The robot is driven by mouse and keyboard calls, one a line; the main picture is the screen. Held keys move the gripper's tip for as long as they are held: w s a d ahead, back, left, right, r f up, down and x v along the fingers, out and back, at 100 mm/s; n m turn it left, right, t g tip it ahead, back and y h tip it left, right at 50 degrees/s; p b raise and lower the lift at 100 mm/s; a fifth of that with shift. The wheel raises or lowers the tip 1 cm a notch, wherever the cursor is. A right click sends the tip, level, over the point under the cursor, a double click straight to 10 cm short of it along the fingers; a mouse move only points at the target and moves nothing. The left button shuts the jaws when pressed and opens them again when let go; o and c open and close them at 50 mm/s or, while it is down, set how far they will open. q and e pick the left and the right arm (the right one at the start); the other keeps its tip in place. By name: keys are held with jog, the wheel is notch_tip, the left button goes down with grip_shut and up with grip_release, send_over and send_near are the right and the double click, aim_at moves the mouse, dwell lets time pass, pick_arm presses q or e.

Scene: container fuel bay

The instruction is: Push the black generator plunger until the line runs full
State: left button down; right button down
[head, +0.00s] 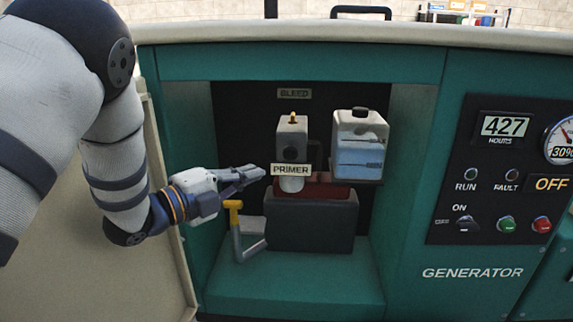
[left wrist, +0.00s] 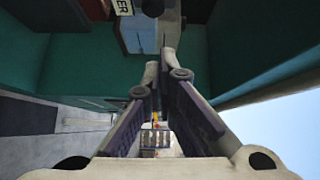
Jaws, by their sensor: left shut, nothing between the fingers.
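The grey primer block (head: 292,131) stands in the open dark bay, with a PRIMER label (head: 290,170) on its front. The black round plunger (head: 291,153) is on the block's front face, above the label. My left gripper (head: 262,172) is shut and empty, its tips just left of the label and a little below the plunger. I cannot tell whether they touch the block. In the left wrist view the shut fingers (left wrist: 165,68) point toward the block, and the label's end (left wrist: 123,6) shows at the top. My right gripper is out of view.
A clear fuel bottle (head: 360,128) with blue liquid stands right of the block. A yellow-handled lever (head: 233,206) is just under my gripper. The control panel (head: 470,215) is right of the bay and reads OFF.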

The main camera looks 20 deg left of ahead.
aim_at(290, 153)
pick_arm(q)
jog(key=shift+s+a+f+g+h, duration=0.3)
jog(key=shift+s+g, duration=0.1)
jog(key=shift+s, duration=0.2)
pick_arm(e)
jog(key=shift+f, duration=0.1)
